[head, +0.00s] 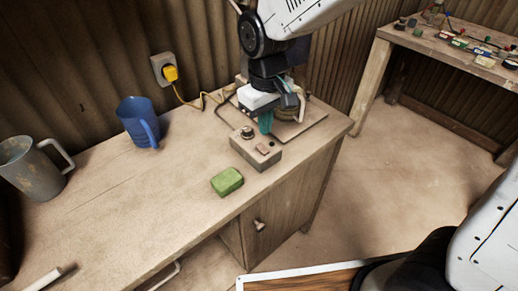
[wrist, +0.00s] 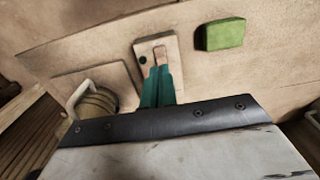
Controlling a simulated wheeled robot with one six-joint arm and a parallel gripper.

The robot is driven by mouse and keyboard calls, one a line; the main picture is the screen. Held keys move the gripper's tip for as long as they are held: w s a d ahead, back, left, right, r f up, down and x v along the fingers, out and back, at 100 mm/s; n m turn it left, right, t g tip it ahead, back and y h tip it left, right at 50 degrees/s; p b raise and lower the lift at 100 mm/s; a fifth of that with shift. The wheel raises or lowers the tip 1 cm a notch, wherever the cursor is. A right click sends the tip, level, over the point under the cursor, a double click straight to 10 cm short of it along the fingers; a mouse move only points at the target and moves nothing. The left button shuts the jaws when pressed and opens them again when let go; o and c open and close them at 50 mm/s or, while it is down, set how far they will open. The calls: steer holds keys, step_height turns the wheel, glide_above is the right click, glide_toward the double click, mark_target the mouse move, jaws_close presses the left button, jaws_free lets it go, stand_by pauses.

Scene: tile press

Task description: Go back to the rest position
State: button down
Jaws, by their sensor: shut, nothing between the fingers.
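My gripper (head: 266,122) has teal fingers and is shut and empty. It hangs over the right end of the wooden counter (head: 150,190), just behind the control box (head: 257,148) in the head view. The box is grey-beige with a dark knob and a reddish button. In the wrist view the closed fingers (wrist: 159,84) overlap the lower part of the control box (wrist: 158,52). Whether the fingertips touch the box cannot be told. The press (head: 290,112) is partly hidden behind my gripper; its round body and pale handle (wrist: 77,97) show in the wrist view.
A green block (head: 227,181) lies in front of the control box. A blue mug (head: 138,121) and a grey jug (head: 34,166) stand to the left. A yellow plug (head: 170,73) with a cable is at the wall. A cluttered table (head: 440,48) stands at right, beyond open floor.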

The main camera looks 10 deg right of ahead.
steer(key=shift+r, duration=0.35)
steer(key=shift+d, duration=0.1)
steer(key=s+d+r+m, duration=0.3)
steer(key=s+d+r, duration=0.1)
steer(key=s+d, duration=0.5)
steer(key=s+d+r+m+t, duration=0.1)
steer(key=s+d+r+m, duration=0.2)
steer(key=s+d, duration=0.7)
step_height(320, 180, up, 3)
steer(key=shift+s+d+f+m, duration=0.2)
steer(key=shift+d+m, duration=0.15)
steer(key=shift+m, duration=0.05)
